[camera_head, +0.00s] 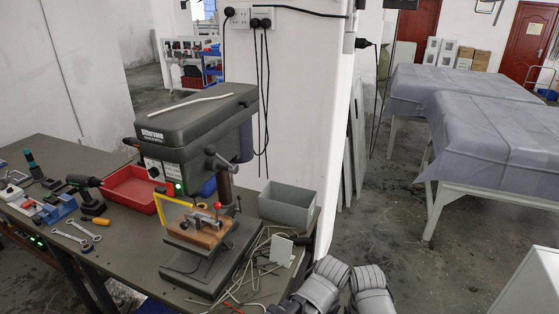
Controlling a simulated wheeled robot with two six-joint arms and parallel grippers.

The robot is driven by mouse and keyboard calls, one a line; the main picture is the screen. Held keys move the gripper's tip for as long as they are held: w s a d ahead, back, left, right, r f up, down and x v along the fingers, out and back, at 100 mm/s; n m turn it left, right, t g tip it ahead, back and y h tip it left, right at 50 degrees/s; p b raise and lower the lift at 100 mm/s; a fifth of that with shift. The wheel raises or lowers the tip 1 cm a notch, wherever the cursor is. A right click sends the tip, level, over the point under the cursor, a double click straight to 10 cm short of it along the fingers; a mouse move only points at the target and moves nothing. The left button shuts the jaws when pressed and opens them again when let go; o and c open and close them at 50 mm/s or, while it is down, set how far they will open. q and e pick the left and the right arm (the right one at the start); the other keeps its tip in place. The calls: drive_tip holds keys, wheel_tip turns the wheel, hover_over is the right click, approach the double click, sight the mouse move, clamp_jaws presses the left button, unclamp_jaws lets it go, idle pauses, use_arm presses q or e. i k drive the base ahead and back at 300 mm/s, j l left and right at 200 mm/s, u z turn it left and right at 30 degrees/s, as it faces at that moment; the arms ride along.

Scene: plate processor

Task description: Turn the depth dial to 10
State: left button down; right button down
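A dark green drill press (190,125) stands on the workbench, with a flat head, a lettered front and a small lit green indicator (178,187). A dark round hub with a lever (213,158) is on the right side of its head. I cannot make out which part is the depth dial, nor any number or setting. Below the head, a wooden block (201,230) with metal clamp parts and a red knob sits on the press table.
The workbench (118,235) holds a red tray (128,188), a cordless drill (86,192), wrenches and other tools on the left. A grey bin (287,204) and tangled wires lie right of the press. Covered tables (495,125) stand at the right, with clear floor before them.

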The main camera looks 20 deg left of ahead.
sight(154, 172)
drive_tip(key=u, duration=1.45)
